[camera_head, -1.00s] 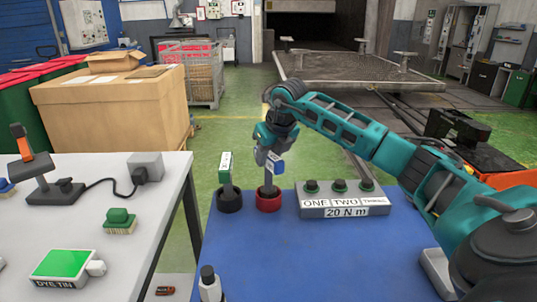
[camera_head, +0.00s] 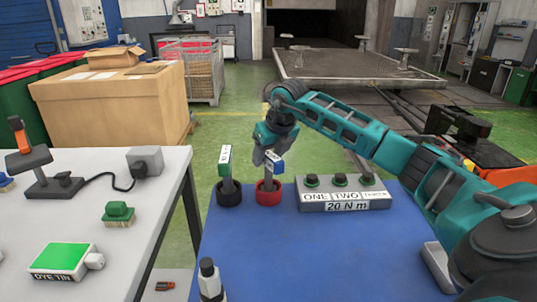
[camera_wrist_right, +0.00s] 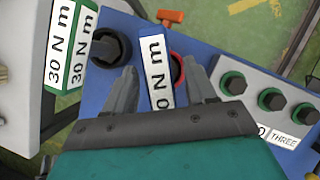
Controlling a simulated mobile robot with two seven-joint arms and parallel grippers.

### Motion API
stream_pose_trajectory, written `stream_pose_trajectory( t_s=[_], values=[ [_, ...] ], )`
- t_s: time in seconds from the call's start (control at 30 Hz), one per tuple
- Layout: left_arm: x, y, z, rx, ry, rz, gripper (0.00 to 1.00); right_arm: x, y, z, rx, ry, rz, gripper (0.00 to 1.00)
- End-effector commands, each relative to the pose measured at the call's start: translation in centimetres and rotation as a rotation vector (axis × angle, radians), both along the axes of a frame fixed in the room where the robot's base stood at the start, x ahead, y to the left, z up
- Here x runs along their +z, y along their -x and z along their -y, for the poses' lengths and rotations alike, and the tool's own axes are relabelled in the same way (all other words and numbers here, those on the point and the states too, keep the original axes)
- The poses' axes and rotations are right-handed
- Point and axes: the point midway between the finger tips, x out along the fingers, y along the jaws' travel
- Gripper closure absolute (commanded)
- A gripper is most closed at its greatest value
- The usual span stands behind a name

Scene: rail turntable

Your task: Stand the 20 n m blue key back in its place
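The blue key (camera_head: 278,167), with a white label on its head, stands in the red-ringed holder (camera_head: 268,197) on the blue bench top. In the right wrist view its label (camera_wrist_right: 157,72) reads "0 N m" in part; the first digit is hidden. My right gripper (camera_head: 269,157) is around the key's head. In the right wrist view its two fingers (camera_wrist_right: 163,85) stand apart on either side of the head, with gaps showing, so it looks open. The key's foot is hidden inside the ring. My left gripper is in neither view.
A green key (camera_head: 225,162), labelled 30 N m in the wrist view, stands left in a black-ringed holder (camera_head: 228,198). A grey box (camera_head: 345,205) with three green-ringed knobs reads 20 N m. A bottle (camera_head: 209,279) stands in front. The blue bench's middle is clear.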

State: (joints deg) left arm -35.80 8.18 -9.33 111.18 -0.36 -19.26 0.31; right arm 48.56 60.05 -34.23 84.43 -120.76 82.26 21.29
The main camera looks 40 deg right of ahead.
Motion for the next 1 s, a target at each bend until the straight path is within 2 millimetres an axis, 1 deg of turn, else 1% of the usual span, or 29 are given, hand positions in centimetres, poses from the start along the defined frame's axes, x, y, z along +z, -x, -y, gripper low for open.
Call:
stream_pose_trajectory(
  t_s=[0.03,0.07,0.3,0.43,0.57,0.8,0.9,1.0],
  values=[
    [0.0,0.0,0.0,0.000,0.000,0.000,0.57,0.0,0.0,0.0,0.000,0.000,0.000,0.39],
    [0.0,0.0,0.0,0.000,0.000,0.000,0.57,0.0,0.0,0.0,0.000,0.000,-0.001,0.36],
    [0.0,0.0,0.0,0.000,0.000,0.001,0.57,-0.1,0.1,0.0,0.001,0.000,-0.003,0.36],
    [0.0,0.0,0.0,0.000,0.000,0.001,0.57,0.8,0.4,0.0,0.000,0.001,-0.001,0.36],
    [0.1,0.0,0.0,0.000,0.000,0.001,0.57,2.8,1.3,-0.2,0.001,0.003,0.001,0.36],
    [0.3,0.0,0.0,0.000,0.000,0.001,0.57,7.8,3.5,-0.6,0.001,0.002,0.004,0.36],
    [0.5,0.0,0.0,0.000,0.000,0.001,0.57,9.5,4.2,-0.7,0.000,0.001,0.003,0.36],
    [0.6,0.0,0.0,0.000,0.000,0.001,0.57,10.7,4.8,-0.8,0.000,0.000,0.002,0.36]
  ],
)
